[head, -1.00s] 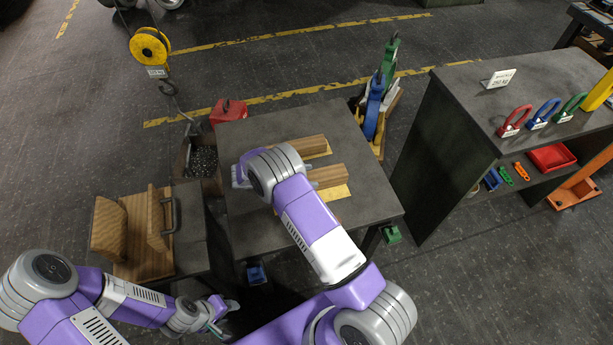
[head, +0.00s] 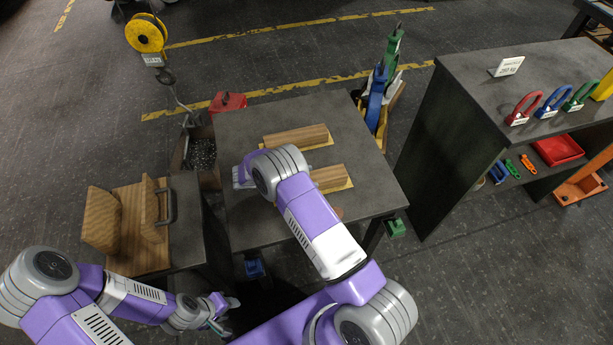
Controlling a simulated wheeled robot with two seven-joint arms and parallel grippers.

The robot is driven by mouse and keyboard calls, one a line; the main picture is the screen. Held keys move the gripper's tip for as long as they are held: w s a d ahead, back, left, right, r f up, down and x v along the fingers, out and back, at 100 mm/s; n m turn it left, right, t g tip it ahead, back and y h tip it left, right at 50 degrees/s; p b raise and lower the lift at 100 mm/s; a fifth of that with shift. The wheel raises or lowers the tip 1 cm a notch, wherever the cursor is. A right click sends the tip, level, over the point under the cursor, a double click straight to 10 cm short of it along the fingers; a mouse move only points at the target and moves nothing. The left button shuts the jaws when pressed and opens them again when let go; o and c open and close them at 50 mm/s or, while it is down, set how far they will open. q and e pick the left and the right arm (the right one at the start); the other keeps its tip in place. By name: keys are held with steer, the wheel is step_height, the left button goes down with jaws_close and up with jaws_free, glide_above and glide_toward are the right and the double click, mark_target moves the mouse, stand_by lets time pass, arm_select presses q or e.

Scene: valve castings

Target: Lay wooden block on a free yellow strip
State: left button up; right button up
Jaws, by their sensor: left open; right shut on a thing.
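Two wooden blocks lie on yellow strips on the dark table (head: 235,130). The far block (head: 297,136) has a thin yellow edge (head: 318,147) showing in front. The nearer block (head: 329,177) is on another yellow strip (head: 346,186), its left end hidden by my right arm. My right arm reaches over the table and hides most of its gripper, which is shut. A small brown end of a wooden block (head: 338,213) shows beside the forearm, low over the table's front part. My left gripper (head: 224,309) is open and empty, below and left of the table.
A side stand at left holds wooden pieces (head: 103,220) and a grey handle (head: 167,205). A bin of small parts (head: 201,152) and a red can (head: 228,102) stand by the table's left. A dark shelf bench (head: 450,130) with coloured shackles is at right. The table's right side looks clear.

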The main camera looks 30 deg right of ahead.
steer(key=shift+f, duration=0.2)
stand_by(0.4)
steer(key=o, duration=1.5)
steer(key=shift+c, duration=0.2)
steer(key=p+v, duration=0.1)
steer(key=v, duration=0.6)
steer(key=shift+w+a+r, duration=0.1)
steer(key=shift+a, duration=0.15)
